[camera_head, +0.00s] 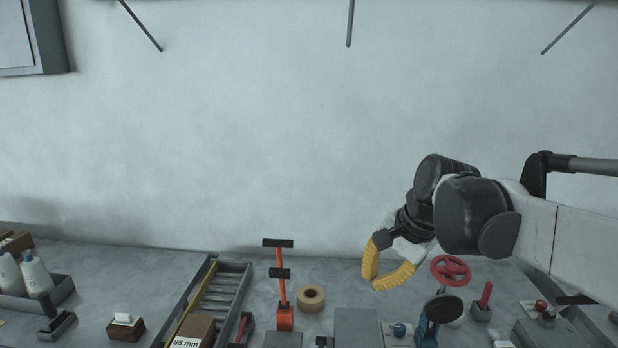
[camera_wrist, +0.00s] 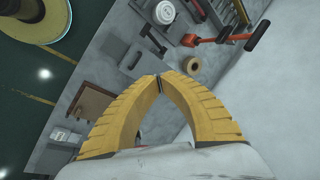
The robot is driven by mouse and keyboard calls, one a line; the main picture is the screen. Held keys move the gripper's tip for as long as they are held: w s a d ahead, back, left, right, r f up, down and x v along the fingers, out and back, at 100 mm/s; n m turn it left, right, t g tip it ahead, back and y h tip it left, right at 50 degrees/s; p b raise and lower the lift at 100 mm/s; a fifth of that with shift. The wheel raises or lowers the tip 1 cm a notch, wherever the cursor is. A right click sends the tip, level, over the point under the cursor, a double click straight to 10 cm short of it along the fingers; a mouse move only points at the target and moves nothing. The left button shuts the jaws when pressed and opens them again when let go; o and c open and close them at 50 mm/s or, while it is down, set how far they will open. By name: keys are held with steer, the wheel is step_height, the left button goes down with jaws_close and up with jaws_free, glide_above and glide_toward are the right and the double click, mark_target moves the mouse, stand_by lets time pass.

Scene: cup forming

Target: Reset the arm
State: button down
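My gripper (camera_head: 372,282) has two yellow ribbed fingers and hangs in the air above the back of the bench, right of centre in the head view. Its fingers curve toward each other and their tips meet or nearly meet. In the wrist view the gripper (camera_wrist: 160,80) shows the same closed arch, with nothing held between the tips. My arm reaches in from the right edge of the head view, bent at the wrist.
The grey bench (camera_head: 160,280) carries an orange post (camera_head: 284,290), a tape roll (camera_head: 311,298), a red handwheel (camera_head: 450,269), a slatted rack (camera_head: 225,290) and a box marked 85 mm (camera_head: 195,331). White bottles (camera_head: 36,274) stand left. The wall (camera_head: 250,130) is behind.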

steer(key=s+d+f+n+t+h+b, duration=0.1)
steer(key=s+d+f+n+b, duration=0.1)
steer(key=s+f, duration=0.4)
steer(key=s+d+f+n+t+h+b, duration=0.2)
steer(key=s+d+f+n, duration=0.2)
steer(key=s, duration=0.7)
step_height(320, 180, down, 2)
steer(key=n, duration=0.3)
steer(key=shift+f+t, duration=0.2)
steer(key=shift+t, duration=0.1)
